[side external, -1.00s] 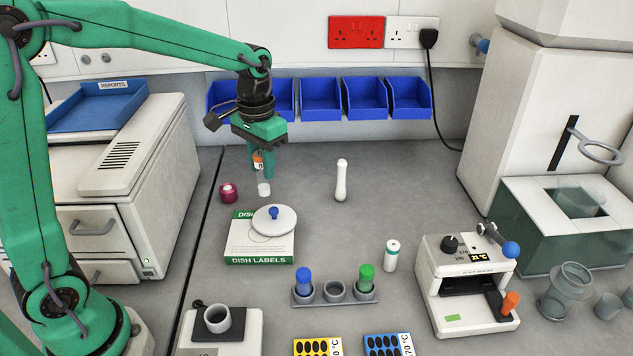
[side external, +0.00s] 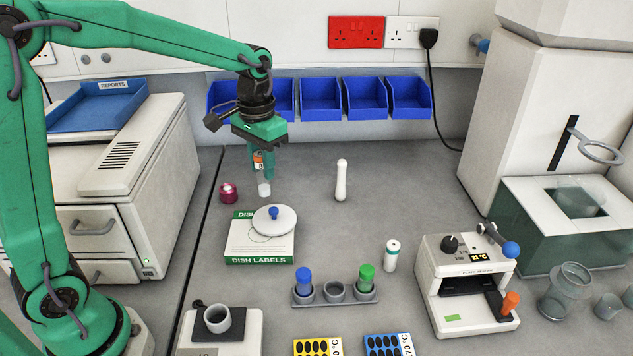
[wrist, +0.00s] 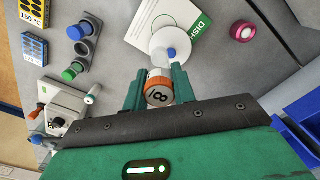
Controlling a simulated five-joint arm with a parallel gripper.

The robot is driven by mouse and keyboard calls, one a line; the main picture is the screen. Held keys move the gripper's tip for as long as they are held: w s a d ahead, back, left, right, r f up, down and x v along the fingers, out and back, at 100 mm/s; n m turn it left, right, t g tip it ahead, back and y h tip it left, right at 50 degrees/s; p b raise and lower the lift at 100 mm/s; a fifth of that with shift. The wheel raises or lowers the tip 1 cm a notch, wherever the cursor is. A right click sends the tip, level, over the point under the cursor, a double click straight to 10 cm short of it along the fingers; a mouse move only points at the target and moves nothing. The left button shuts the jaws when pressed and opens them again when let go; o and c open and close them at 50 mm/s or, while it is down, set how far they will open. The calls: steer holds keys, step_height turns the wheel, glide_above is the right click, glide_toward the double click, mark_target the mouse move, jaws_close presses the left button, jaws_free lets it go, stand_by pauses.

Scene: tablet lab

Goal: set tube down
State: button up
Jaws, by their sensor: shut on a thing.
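My gripper (side external: 264,165) is shut on a tube (side external: 264,189) with an orange cap and holds it above the grey bench, near the dish labels box. In the wrist view, the tube's orange cap (wrist: 158,92) with a dark number on its top sits between the two green fingers. The clear tube body points away from the camera, and the fingers hide part of it. A grey rack (side external: 335,301) stands at the front centre. It holds a blue-capped tube (side external: 304,280) at left and a green-capped tube (side external: 365,277) at right; its middle place looks empty.
A white machine (side external: 467,280) stands right of the rack.

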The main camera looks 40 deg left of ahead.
steer(key=s+d+f, duration=0.2)
steer(key=s+d, duration=0.1)
steer(key=d, duration=0.7)
steer(key=s+d+f, duration=0.1)
steer(key=s+d, duration=0.3)
steer(key=d, duration=0.6)
steer(key=w+a+f, duration=0.7)
steer(key=w, duration=0.2)
steer(key=shift+a, duration=0.35)
steer(key=shift+f, duration=0.2)
steer(key=shift+f, duration=1.9)
steer(key=shift+f, duration=0.15)
steer(key=o, duration=0.9)
steer(key=shift+o, duration=0.2)
